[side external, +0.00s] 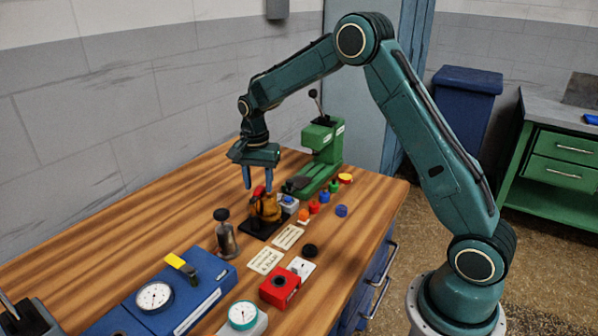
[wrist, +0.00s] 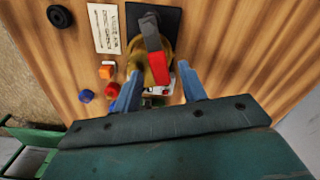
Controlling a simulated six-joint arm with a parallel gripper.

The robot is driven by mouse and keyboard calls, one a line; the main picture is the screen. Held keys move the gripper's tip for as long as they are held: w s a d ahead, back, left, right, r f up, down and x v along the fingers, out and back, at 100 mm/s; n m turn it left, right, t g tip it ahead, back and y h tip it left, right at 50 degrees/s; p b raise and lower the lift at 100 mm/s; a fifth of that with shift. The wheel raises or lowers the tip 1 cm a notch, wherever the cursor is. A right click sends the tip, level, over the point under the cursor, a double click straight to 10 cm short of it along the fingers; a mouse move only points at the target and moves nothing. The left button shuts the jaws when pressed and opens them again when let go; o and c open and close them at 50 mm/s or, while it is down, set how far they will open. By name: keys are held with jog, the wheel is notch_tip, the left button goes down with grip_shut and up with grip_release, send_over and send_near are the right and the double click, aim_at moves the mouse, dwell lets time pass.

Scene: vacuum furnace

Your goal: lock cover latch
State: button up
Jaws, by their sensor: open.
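A small brass-yellow unit (side external: 268,209) stands on a black base plate (side external: 258,229) on the wooden bench. A red lever with a grey end, seemingly the cover latch, lies across its top; it shows in the wrist view (wrist: 157,62). In the side view only a bit of red (side external: 259,191) shows at the fingertips. My gripper (side external: 258,187) points down over the unit, with its two blue fingers apart. In the wrist view my gripper (wrist: 160,88) has one finger on each side of the unit's near end. I cannot tell whether either finger touches it.
A green press (side external: 322,155) stands just behind the unit. Several small coloured knobs (side external: 314,207) and paper labels (side external: 288,237) lie to its right and front. A dark stamp-like tool (side external: 225,235) and a blue gauge box (side external: 190,290) stand nearer. Bare wood lies left of the unit.

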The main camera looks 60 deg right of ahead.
jog(key=shift+f, duration=0.2)
grip_shut()
jog(key=shift+s, duration=0.1)
jog(key=shift+s+d+m, duration=0.1)
jog(key=shift+s+m, duration=0.3)
jog(key=shift+m, duration=0.6)
jog(key=shift+s+d+m, duration=0.1)
jog(key=shift+s+m, duration=0.25)
jog(key=shift+m, duration=0.65)
jog(key=shift+r, duration=0.1)
grip_release()
